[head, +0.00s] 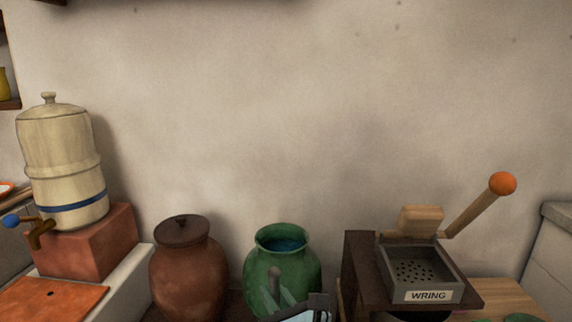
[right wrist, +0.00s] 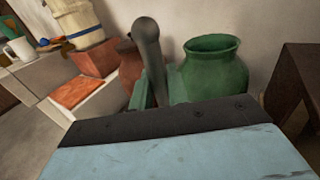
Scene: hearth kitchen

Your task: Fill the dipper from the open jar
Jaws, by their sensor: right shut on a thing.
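The open jar (head: 306,272) is green and round, with blue liquid inside its wide mouth. It also shows in the right wrist view (right wrist: 215,75), upright beyond my gripper. My right gripper (head: 279,299) is in front of the jar, low in the head view, and outside its mouth. It is shut on a grey-green rod, which looks like the dipper's handle (right wrist: 148,45). The handle's rounded end sticks up beyond the fingers. The dipper's cup is hidden, so I cannot tell what is in it. My left gripper is not in view.
A brown lidded jar (head: 187,282) stands left of the green jar. A dark stand with a tray labelled WRING (head: 428,296) and an orange-knobbed lever (head: 477,202) is close on the right. A cream dispenser (head: 62,165) stands on a red block (head: 92,245) at left.

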